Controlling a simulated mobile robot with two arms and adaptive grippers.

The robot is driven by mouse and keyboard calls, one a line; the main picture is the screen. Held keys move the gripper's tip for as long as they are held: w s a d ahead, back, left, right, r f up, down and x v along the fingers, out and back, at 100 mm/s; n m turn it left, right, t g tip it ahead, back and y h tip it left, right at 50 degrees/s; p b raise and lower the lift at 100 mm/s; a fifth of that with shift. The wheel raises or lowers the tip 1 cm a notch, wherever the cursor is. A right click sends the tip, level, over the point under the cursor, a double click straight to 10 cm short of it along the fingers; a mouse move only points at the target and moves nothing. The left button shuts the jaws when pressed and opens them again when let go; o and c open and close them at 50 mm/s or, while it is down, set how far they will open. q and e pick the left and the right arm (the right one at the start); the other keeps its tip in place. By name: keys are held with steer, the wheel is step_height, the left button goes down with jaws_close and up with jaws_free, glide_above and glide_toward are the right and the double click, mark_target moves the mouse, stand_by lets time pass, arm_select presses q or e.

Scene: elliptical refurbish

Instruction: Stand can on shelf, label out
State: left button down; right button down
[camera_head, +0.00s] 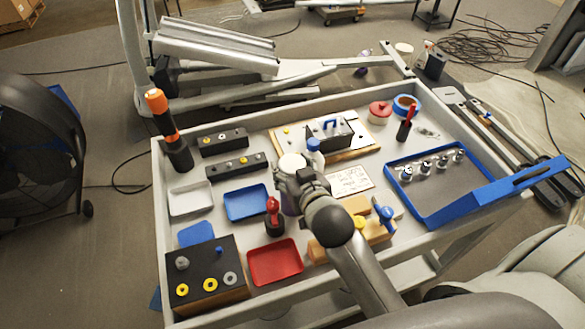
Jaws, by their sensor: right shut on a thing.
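My right gripper (298,185) reaches in from the lower right over the middle of the grey cart top. It is shut on a can (291,162), whose pale round top shows just beyond the fingers. A small purplish part of its side shows below them. The gripper hides most of the can, so I cannot see its label or tell whether its base touches the cart. A lower grey surface of the cart (408,274) shows under the front edge; I cannot tell whether it is the shelf. My left gripper is not in view.
Close around the gripper are a blue-capped bottle (313,150), a red-handled tool (273,214), a blue tray (246,202) and a white card (349,181). A red tray (275,262) lies nearer. A large blue-rimmed tray (480,208) stands right. The cart has raised edges.

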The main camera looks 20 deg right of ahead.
steer(key=shift+r, duration=0.1)
steer(key=c, duration=0.5)
jaws_free()
steer(key=shift+f, duration=0.2)
